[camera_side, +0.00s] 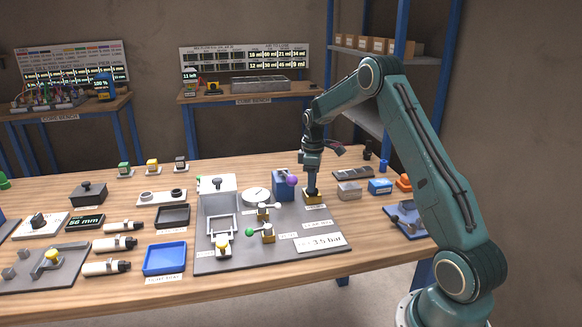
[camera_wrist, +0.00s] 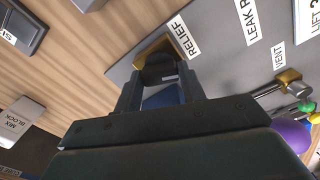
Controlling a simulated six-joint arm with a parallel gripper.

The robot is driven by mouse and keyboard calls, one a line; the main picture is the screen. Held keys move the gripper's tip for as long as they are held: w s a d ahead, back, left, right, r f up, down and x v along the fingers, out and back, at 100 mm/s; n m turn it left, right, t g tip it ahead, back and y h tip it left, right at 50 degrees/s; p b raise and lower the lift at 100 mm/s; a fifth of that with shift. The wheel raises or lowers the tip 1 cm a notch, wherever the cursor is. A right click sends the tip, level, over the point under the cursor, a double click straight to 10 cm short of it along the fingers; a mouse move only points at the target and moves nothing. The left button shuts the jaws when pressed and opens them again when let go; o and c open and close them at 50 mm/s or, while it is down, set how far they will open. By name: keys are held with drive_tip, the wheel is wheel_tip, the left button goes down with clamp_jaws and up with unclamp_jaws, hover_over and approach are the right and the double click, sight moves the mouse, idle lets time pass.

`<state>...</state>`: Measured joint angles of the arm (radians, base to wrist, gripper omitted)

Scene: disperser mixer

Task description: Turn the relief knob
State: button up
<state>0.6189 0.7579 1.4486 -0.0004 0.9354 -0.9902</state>
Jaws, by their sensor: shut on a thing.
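The relief knob (camera_wrist: 158,64) is dark and sits on a square brass base, which shows in the side view (camera_side: 314,199) at the right back of the grey panel (camera_side: 225,262). A white RELIEF label (camera_wrist: 183,37) lies beside the base. My gripper (camera_side: 311,189) points straight down over the base, with its two fingers (camera_wrist: 160,86) on either side of the knob, shut on it. The fingers hide most of the knob, so its turn angle cannot be read. A white plate on the panel (camera_side: 318,242) reads about 3.6 bar.
A blue block with a purple ball (camera_side: 291,181) stands close left of my gripper. The vent valve (camera_wrist: 289,78) is on the same panel. A grey mix block (camera_side: 349,190) and a blue box (camera_side: 380,187) stand to the right. Bare wood lies beyond the panel's edge.

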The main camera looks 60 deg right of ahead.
drive_tip(key=m, duration=1.1)
idle(0.4)
drive_tip(key=o, duration=1)
drive_tip(key=shift+r, duration=0.2)
wheel_tip(320, 180, up, 14)
drive_tip(key=shift+f, duration=0.25)
